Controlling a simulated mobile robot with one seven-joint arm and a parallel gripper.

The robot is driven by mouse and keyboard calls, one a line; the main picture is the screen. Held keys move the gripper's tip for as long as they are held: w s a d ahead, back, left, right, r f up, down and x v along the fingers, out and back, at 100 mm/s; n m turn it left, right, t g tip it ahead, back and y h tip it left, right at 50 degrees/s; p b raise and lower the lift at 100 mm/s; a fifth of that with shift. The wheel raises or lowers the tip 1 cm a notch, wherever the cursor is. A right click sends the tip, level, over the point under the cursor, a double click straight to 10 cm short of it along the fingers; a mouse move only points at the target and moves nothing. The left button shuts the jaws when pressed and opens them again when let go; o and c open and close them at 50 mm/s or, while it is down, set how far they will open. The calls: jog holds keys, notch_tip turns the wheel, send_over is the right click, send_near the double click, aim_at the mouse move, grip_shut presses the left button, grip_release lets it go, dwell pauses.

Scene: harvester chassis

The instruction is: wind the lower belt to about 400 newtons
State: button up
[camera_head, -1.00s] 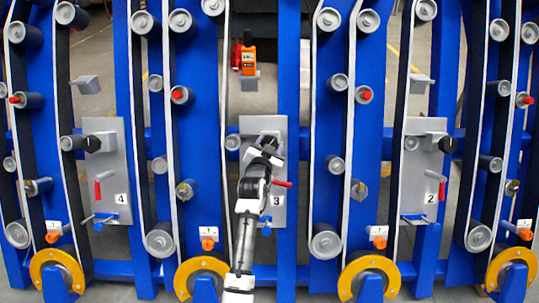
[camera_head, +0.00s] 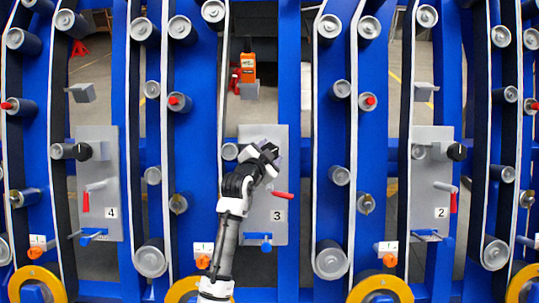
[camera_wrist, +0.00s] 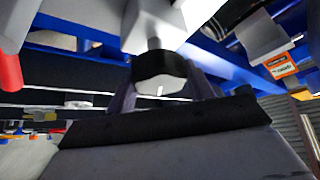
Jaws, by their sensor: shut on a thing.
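Grey panel 3 (camera_head: 250,215) stands at the middle of the head view. My gripper (camera_head: 268,153) is at its upper part and hides the place where the neighbouring panels carry a black knob. In the wrist view a black knob (camera_wrist: 160,65) sits between my fingers, on a light grey shaft, and my gripper (camera_wrist: 165,88) is shut on it. Black belts with pale edges, such as this one (camera_head: 224,95), run down past the panel over grey rollers. I cannot tell which is the lower belt. An orange meter (camera_head: 248,68) sits above the panel; its reading is too small to read.
Panel 3 has a red-handled lever (camera_head: 283,194) beside my wrist and a blue lever (camera_head: 265,240) below. Panels 4 (camera_head: 97,222) and 2 (camera_head: 428,222) stand to either side. Blue uprights (camera_head: 290,100) and rollers (camera_head: 340,175) crowd both sides of my arm.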

jog(key=o, duration=1)
jog(key=b+v, duration=0.2)
jog(key=v, duration=1.2)
jog(key=shift+w, duration=0.1)
